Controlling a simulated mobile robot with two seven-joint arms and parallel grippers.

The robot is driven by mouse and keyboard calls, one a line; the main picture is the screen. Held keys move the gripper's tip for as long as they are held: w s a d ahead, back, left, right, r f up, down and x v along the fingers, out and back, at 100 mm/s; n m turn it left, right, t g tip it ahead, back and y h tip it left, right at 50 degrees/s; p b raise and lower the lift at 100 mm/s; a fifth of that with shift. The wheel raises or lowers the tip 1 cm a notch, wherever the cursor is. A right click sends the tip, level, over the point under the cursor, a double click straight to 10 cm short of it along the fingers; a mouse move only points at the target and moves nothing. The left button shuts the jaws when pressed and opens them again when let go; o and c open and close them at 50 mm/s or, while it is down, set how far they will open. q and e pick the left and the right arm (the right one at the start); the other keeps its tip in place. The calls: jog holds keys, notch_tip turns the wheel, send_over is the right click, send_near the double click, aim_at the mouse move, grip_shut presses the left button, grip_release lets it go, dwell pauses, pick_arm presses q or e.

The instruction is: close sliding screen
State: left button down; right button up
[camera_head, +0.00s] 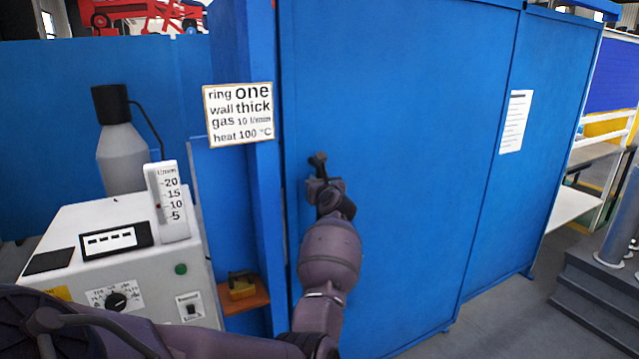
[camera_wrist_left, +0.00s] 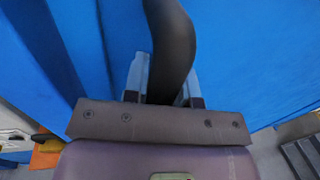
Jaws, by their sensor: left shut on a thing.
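The blue sliding screen (camera_head: 410,130) spans the middle and right of the head view, and its left edge is beside a blue post (camera_head: 262,190). A thin dark line runs between post and screen; I cannot tell if they touch. My left gripper (camera_head: 320,176) is at the screen's left part, shut on a dark handle (camera_head: 318,159). In the left wrist view the curved dark handle (camera_wrist_left: 171,45) passes between the two fingers of the left gripper (camera_wrist_left: 163,85), in front of the blue panel (camera_wrist_left: 245,50). My right gripper is not in view.
At left stands a pale control box (camera_head: 130,250) with a flow gauge (camera_head: 172,200) and a grey bottle (camera_head: 122,150). A sign (camera_head: 239,113) hangs by the post. Grey steps (camera_head: 600,300) stand at right.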

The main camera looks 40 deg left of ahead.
aim_at(313, 106)
pick_arm(q)
jog(key=c, duration=1.3)
grip_release()
jog(key=shift+s+a, duration=0.15)
jog(key=o, duration=0.4)
jog(key=shift+s+a, duration=0.1)
jog(key=shift+s, duration=0.1)
jog(key=shift+w, duration=0.1)
notch_tip(313, 106, up, 20)
jog(key=shift+p, duration=0.35)
